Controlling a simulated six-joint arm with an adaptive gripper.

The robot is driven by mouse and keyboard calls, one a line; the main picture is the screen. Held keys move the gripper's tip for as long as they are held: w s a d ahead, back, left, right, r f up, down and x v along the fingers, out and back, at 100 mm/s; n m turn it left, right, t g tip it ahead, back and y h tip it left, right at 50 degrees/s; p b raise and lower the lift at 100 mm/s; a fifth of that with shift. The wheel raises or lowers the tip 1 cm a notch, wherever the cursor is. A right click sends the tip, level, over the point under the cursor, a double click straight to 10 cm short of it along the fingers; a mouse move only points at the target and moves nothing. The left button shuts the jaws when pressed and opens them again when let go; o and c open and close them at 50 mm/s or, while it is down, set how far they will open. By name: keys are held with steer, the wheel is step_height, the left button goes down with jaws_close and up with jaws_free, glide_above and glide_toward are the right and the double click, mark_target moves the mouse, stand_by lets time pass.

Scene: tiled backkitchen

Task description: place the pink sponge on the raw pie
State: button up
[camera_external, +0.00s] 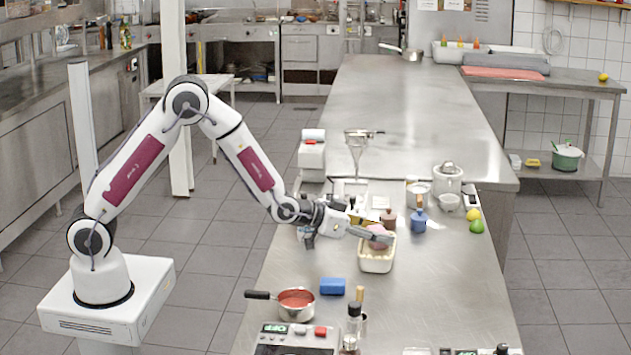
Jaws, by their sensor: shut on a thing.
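The pink sponge (377,230) is a small rounded pink shape at the end of my gripper (384,238). My gripper reaches in from the left and is shut on the sponge, its fingers partly covering it. The raw pie appears to be the pale filling in a cream rectangular dish (376,266), directly under and around the sponge in the picture. My fingers and the sponge hide part of the dish's inside. I cannot tell whether the sponge touches the pie or hangs just above it.
A blue block (332,286) and a saucepan with red contents (296,299) are nearer the camera. A blue pot (419,222), a white canister (447,180), a lemon (473,214) and a lime (476,227) stand behind. The steel counter (450,275) is clear right of the dish.

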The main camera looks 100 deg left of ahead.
steer(key=shift+f, duration=0.15)
steer(key=o, duration=0.8)
steer(key=shift+c, duration=0.2)
steer(key=shift+s+r, duration=0.1)
steer(key=shift+r, duration=0.1)
steer(key=v, duration=1.1)
steer(key=shift+s+d+r, duration=0.15)
steer(key=shift+s+d, duration=0.05)
steer(key=shift+s, duration=0.1)
steer(key=shift+r, duration=0.1)
